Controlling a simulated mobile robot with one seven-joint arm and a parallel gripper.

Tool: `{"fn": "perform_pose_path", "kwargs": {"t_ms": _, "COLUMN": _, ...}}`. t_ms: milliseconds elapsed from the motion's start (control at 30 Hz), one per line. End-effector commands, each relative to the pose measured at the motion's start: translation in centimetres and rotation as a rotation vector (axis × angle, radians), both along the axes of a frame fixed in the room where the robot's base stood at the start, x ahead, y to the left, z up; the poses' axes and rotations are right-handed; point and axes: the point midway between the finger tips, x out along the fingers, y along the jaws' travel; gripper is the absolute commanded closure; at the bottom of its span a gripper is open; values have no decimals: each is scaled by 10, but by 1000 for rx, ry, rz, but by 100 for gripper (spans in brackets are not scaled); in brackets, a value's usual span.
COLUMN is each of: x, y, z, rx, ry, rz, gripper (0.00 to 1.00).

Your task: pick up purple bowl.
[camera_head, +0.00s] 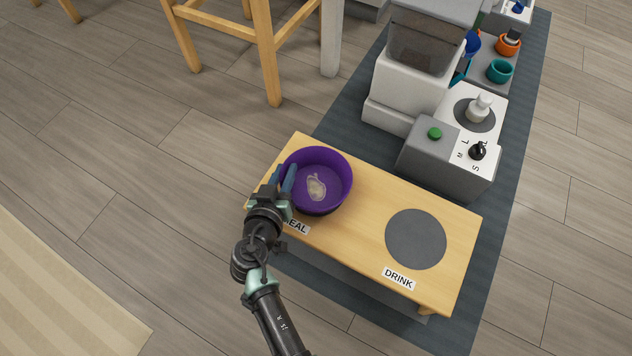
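The purple bowl (335,165) sits upright on the left part of a low wooden feeding stand (370,200). A pale, flat, irregular shape (316,187) shows on the bowl's inside floor. My gripper (284,176) is at the bowl's left rim, with its two dark blue fingers side by side and pointing away from the camera. The fingers overlap the rim in this view. Whether they touch or straddle the bowl wall cannot be told. The gripper hides part of the bowl's left side and part of the stand's "MEAL" label (298,227).
A dark grey disc (416,239) lies on the stand's right side, above a "DRINK" label (398,278). A grey box with knobs (448,160) and a white dispenser (408,75) stand behind. A wooden stool (262,40) is at the back left.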

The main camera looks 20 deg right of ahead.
Motion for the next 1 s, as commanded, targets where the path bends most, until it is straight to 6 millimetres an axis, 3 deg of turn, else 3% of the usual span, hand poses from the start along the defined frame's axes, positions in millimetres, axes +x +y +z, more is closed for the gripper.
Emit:
{"fn": "perform_pose_path", "kwargs": {"t_ms": 33, "x": 0, "y": 0, "z": 0, "rx": 0, "ry": 0, "rz": 0, "gripper": 88}}
{"fn": "perform_pose_path", "kwargs": {"t_ms": 100, "x": 0, "y": 0, "z": 0, "rx": 0, "ry": 0, "rz": 0, "gripper": 100}}
{"fn": "perform_pose_path", "kwargs": {"t_ms": 1000, "x": 0, "y": 0, "z": 0, "rx": -1, "ry": 1, "rz": 0, "gripper": 100}}
